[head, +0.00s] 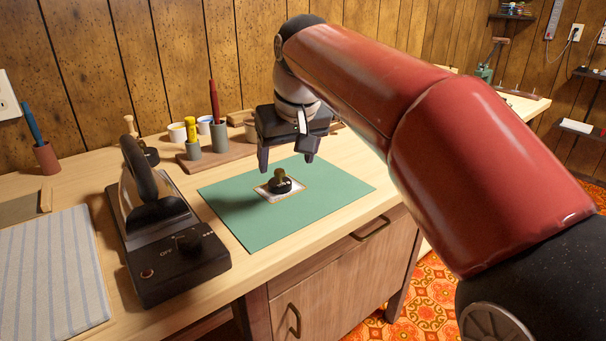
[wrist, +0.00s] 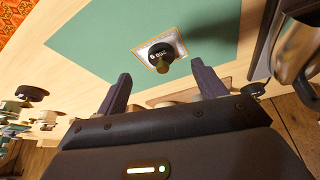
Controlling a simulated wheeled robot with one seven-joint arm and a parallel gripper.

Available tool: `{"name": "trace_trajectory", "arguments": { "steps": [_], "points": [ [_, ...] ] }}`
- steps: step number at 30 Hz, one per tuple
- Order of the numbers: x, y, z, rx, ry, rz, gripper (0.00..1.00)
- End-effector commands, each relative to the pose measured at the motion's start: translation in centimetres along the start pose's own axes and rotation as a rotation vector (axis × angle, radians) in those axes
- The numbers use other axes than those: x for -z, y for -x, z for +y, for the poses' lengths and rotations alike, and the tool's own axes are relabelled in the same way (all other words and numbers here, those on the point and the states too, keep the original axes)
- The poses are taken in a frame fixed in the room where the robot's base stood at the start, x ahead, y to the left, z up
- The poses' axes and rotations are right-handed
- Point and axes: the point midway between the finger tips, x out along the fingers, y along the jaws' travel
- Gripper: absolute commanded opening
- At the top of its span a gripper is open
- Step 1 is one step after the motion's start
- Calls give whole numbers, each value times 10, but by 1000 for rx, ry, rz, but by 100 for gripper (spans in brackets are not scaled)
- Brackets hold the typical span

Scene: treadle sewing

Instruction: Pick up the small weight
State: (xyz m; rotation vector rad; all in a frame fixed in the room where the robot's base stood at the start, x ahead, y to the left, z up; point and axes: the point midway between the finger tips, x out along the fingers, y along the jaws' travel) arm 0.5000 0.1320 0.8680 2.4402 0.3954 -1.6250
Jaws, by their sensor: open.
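The small weight (head: 280,184) is dark with a brass-coloured knob on top. It stands upright on a small light square patch (head: 266,195) on the green mat (head: 235,218). The weight also shows in the wrist view (wrist: 160,54), beyond the fingertips, with pale marking on its dark top. My gripper (head: 286,164) is open and empty above the far part of the mat, apart from the weight. Its two fingers show in the wrist view (wrist: 160,72), spread wider than the weight.
An iron (head: 150,195) on a black base with a knob stands left of the mat. Striped cloth (head: 50,275) lies farther left. Behind the mat are a wooden tray (head: 215,158), cups and upright tools (head: 214,105). The mat around the weight is clear.

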Motion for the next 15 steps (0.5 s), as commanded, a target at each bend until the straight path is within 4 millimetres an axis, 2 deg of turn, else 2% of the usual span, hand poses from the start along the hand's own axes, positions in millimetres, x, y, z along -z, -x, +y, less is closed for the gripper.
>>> {"name": "trace_trajectory", "arguments": {
  "steps": [1, 4, 15],
  "points": [
    [9, -3, -4, 8, 10, -3, 70],
    [17, -6, -8, 16, 19, -5, 70],
    [18, -47, -9, 17, 20, -8, 70]
  ]
}}
